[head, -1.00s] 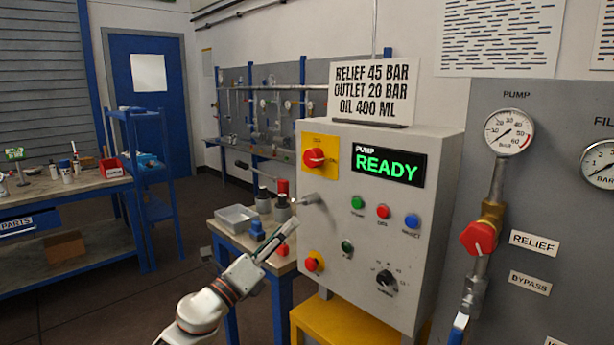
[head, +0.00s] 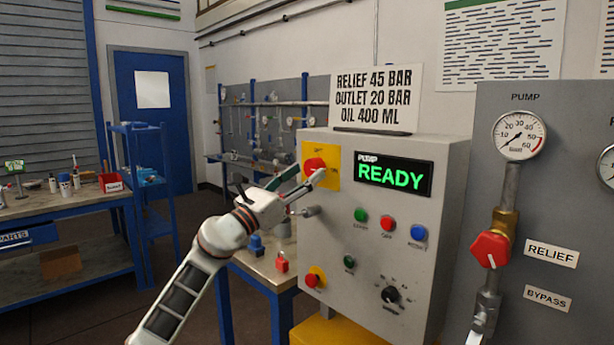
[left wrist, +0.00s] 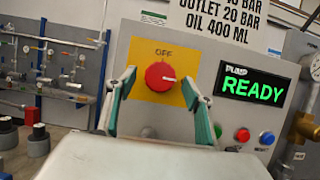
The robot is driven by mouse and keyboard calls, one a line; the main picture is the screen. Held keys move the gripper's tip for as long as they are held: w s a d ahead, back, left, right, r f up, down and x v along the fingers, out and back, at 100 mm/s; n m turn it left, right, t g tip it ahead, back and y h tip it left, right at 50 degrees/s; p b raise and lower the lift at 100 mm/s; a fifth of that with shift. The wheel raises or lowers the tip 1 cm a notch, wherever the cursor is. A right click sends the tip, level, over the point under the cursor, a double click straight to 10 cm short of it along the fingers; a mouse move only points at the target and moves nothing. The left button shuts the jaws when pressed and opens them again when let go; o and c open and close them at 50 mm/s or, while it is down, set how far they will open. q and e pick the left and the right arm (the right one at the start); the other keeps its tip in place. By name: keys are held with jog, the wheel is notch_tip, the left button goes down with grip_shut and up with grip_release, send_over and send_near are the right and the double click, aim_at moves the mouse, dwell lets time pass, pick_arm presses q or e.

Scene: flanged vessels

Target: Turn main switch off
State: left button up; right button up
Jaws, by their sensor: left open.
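The main switch is a red rotary knob (head: 314,166) on a yellow plate (head: 333,166) at the upper left of the grey control box (head: 350,240). In the left wrist view the knob (left wrist: 160,76) sits under the word OFF, its white mark pointing right. My left gripper (head: 308,178) is open just in front of the yellow plate. In the left wrist view its fingers stand either side of the knob with space between; I cannot tell whether they reach around it. The display (head: 393,175) reads PUMP READY in green. My right gripper is not in view.
Green, red and blue buttons (head: 417,232) and a selector dial (head: 390,294) are on the box's face. A lever (head: 305,211) sticks out below the switch. A red valve (head: 490,249) and pump gauge (head: 519,136) are at right. A table with small parts (head: 265,266) stands behind my arm.

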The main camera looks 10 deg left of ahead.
pick_arm(q)
jog(key=shift+w+d+r, duration=0.15)
jog(key=shift+w+d, duration=0.15)
jog(key=shift+w, duration=0.15)
jog(key=shift+r, duration=0.1)
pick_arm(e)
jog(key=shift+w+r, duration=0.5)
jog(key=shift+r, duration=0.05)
